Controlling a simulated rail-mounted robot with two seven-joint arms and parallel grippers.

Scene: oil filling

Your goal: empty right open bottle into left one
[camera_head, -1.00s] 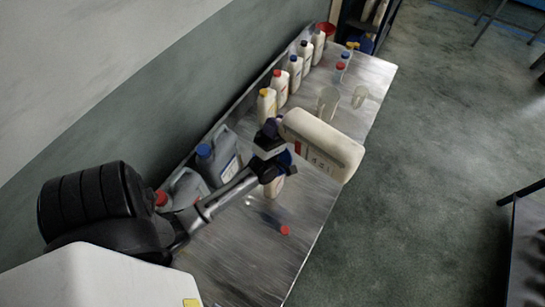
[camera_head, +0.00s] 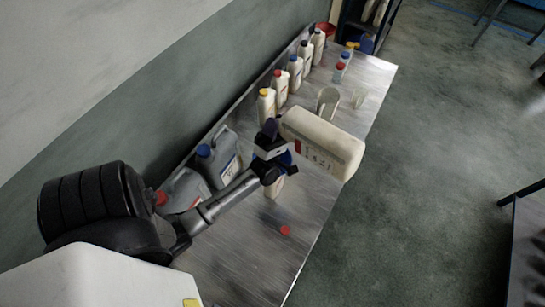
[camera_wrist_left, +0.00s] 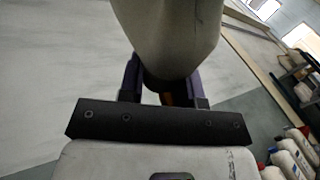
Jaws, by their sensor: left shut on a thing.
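My left gripper (camera_head: 274,146) is shut on a large white bottle (camera_head: 325,145) and holds it tilted far over, close to lying flat, above the table. The same bottle fills the top of the left wrist view (camera_wrist_left: 168,35), between the purple fingers. A second pale bottle (camera_head: 274,188) stands on the table below the gripper, mostly hidden by it. I cannot see whether liquid is flowing or whether the mouths meet. A loose red cap (camera_head: 285,230) lies on the table. My right gripper is not in view.
The metal table (camera_head: 255,260) has bare room at the front. Grey jugs, one with a blue cap (camera_head: 217,160), stand by the wall beside my arm. Several capped white bottles (camera_head: 280,88) line the wall edge. Clear beakers (camera_head: 328,102) stand behind the held bottle.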

